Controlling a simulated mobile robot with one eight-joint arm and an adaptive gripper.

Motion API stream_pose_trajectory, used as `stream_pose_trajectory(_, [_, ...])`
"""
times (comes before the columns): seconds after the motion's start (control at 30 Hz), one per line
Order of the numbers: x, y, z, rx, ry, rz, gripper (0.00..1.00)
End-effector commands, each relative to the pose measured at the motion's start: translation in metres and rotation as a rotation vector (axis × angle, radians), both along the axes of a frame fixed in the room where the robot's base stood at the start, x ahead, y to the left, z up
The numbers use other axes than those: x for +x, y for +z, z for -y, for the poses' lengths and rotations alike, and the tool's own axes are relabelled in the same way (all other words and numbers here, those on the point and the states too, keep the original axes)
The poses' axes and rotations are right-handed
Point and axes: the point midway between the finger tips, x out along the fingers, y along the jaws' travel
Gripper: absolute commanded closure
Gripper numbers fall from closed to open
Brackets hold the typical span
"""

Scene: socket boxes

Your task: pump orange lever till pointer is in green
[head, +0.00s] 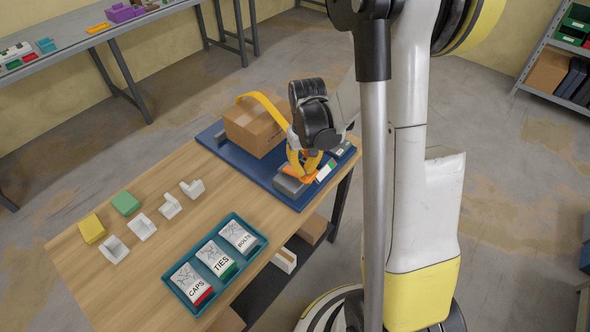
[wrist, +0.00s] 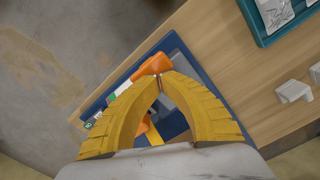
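The orange lever (head: 298,176) belongs to a grey device (head: 289,187) near the front edge of the blue board (head: 240,167). In the wrist view the lever (wrist: 153,63) shows just beyond my fingertips. My gripper (head: 303,172) points down over the lever, and its yellow fingers (wrist: 159,77) come together at the tips. No lever part is clearly visible between the tips, and I cannot tell whether they touch it. A strip with white, green and red (head: 326,171) lies beside the lever and also shows in the wrist view (wrist: 121,88). The pointer is not readable.
A cardboard box (head: 254,127) with a yellow strap (head: 262,99) stands on the board behind my gripper. A teal tray (head: 216,263) with labelled compartments and several small blocks (head: 125,203) occupy the table's left part. Bare wood lies between them and the board.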

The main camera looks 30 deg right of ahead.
Motion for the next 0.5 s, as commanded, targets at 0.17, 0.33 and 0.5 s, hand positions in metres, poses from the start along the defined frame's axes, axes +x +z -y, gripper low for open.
stream_pose_trajectory(0.17, [0.000, -0.016, 0.000, 0.001, 0.000, 0.001, 1.00])
stream_pose_trajectory(0.33, [0.000, -0.019, 0.000, 0.001, 0.000, 0.001, 1.00])
stream_pose_trajectory(0.5, [0.000, -0.007, 0.000, 0.001, 0.000, 0.000, 1.00])
